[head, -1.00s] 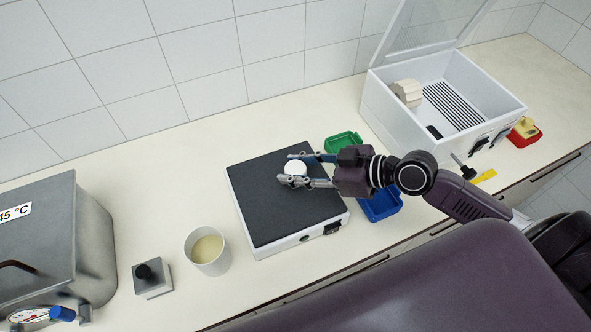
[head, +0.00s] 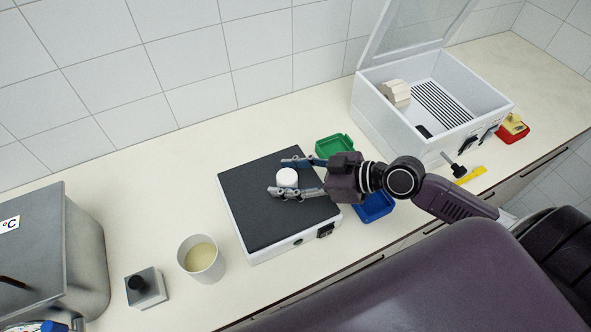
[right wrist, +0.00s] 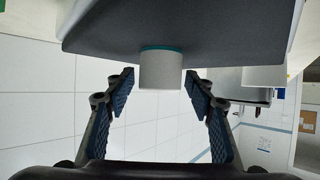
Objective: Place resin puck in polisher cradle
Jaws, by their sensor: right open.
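The resin puck seems to be the small white disc (head: 288,178) on the black-topped device (head: 250,215). In the right wrist view it is a pale cylinder (right wrist: 160,72) with a teal band where it meets the dark surface. My right gripper (head: 277,176) is open, its fingers on either side of the puck; in the right wrist view the gripper (right wrist: 160,80) shows gaps on both sides. No polisher cradle can be told for certain; an open white box (head: 375,118) at the right holds a beige ridged block (head: 397,93) and a slatted floor. My left gripper is out of view.
A green tray (head: 335,146) and a blue tray (head: 375,207) lie close to my right gripper. A cup (head: 201,258), a small block with a black knob (head: 146,288) and a grey metal box (head: 55,250) stand left. A red tray (head: 513,130) is far right.

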